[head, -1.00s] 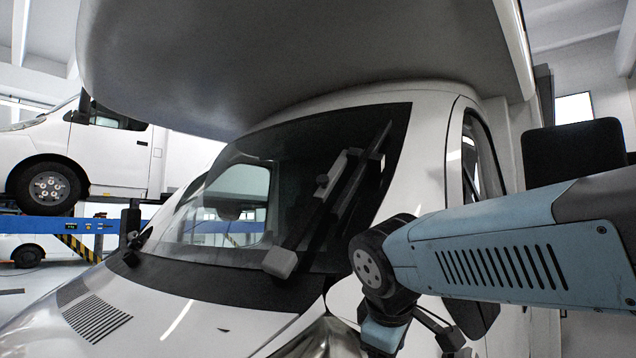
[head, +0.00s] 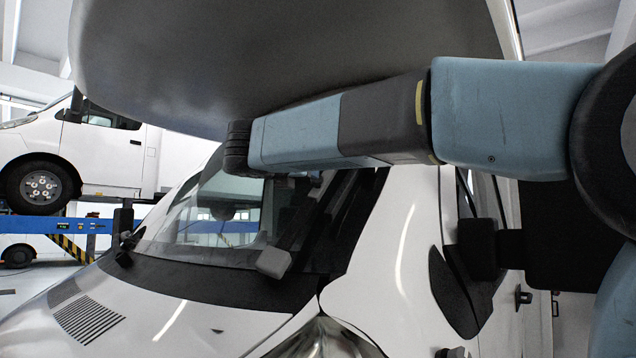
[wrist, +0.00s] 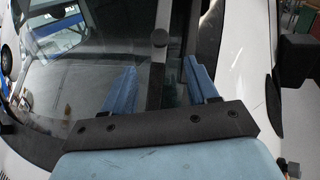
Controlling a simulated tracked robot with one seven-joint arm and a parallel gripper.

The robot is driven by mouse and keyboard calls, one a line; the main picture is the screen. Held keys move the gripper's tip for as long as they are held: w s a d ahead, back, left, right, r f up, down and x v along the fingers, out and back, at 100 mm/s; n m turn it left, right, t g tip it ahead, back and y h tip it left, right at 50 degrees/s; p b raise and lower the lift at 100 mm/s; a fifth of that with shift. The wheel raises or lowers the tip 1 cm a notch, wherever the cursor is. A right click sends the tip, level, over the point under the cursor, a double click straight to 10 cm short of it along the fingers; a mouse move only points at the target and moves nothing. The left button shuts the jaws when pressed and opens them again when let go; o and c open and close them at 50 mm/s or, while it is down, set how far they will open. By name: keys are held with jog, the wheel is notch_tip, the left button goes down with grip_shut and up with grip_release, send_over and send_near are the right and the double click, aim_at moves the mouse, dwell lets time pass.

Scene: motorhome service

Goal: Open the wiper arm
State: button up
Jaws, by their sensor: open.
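The wiper arm (head: 307,221) lies along the windshield (head: 225,215) as a dark bar, slanting up to the right from a grey block (head: 273,262) at its base. My arm covers its upper part in the head view. My gripper (wrist: 160,66) is open in the wrist view, one blue finger on each side of a dark bar of the wiper arm (wrist: 156,85) with a round dark end. I cannot tell how deep the bar sits between the fingers, but no finger appears to touch it. The gripper is mostly hidden behind my arm in the head view.
The motorhome's overhanging cab roof (head: 280,60) is close above my arm. The side mirror (head: 478,248) sticks out at right. The white hood (head: 150,315) lies below. A blue lift (head: 45,225) with a white van stands far left.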

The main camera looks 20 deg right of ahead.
aim_at(317, 185)
jog(key=x, duration=1.3)
jog(key=shift+w+d+f, duration=0.1)
jog(key=shift+w, duration=0.05)
grip_shut()
